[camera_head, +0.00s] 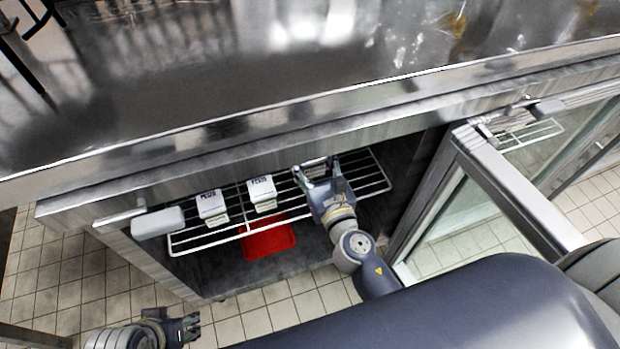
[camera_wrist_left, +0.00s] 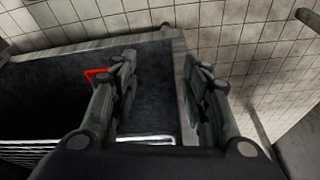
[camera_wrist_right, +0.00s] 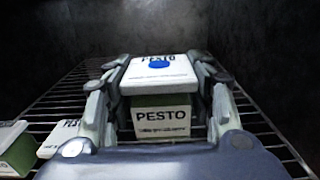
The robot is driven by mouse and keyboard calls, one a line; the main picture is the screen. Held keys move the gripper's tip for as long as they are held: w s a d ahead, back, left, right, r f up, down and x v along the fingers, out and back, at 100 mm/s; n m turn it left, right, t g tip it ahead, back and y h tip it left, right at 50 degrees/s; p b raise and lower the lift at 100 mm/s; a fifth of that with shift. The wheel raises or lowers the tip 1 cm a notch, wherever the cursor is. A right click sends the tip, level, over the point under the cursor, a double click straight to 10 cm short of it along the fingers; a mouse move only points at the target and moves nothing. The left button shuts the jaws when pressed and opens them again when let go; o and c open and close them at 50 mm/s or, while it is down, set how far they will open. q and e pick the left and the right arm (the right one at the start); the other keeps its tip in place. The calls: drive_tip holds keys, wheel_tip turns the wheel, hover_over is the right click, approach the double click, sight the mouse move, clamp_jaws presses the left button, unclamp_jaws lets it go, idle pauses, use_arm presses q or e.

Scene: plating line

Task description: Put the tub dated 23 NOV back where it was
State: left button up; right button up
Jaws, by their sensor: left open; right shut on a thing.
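A white-lidded green pesto tub (camera_wrist_right: 162,118) is between the fingers of my right gripper (camera_wrist_right: 160,100), which is shut on it. Its lid reads PESTO and bears a blue dot; the small print on its front is too blurred to read. In the head view my right gripper (camera_head: 318,180) is over the right part of the wire shelf (camera_head: 372,178) and hides the tub. Two pesto stacks, left (camera_head: 211,204) and middle (camera_head: 262,190), stand to its left; their dates are unreadable. My left gripper (camera_head: 188,328) is open and empty, low outside the cabinet.
The shelf is inside an open under-counter fridge. A red tray (camera_head: 267,241) lies below it. The open glass door (camera_head: 470,205) stands right of my right arm. A steel counter (camera_head: 200,80) overhangs the shelf. Bare shelf wires show right of my right gripper.

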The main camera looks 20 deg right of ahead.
sight(314, 177)
wheel_tip(314, 177, down, 3)
drive_tip(key=b, duration=0.2)
drive_tip(key=shift+f+b, duration=0.1)
drive_tip(key=shift+b, duration=0.25)
drive_tip(key=shift+f+b, duration=0.45)
drive_tip(key=shift+f, duration=0.05)
wheel_tip(314, 177, down, 2)
drive_tip(key=shift+f+b, duration=0.1)
drive_tip(key=shift+b, duration=0.9)
drive_tip(key=shift+f+b, duration=0.75)
use_arm(q)
drive_tip(key=w+d+r+t+h, duration=0.2)
drive_tip(key=w+d+r+t, duration=0.1)
drive_tip(key=w+r+t, duration=0.3)
drive_tip(key=w+d+r+t+h, duration=0.1)
drive_tip(key=w+d+r+t, duration=0.2)
drive_tip(key=w+r+t, duration=0.4)
drive_tip(key=w+r, duration=0.2)
drive_tip(key=w, duration=0.2)
drive_tip(key=shift+d+r+m+t+h, duration=0.3)
drive_tip(key=shift+d+r+h, duration=0.05)
drive_tip(key=shift+d+h, duration=0.05)
drive_tip(key=shift+w, duration=0.1)
drive_tip(key=shift+r, duration=0.4)
use_arm(e)
drive_tip(key=shift+f, duration=0.1)
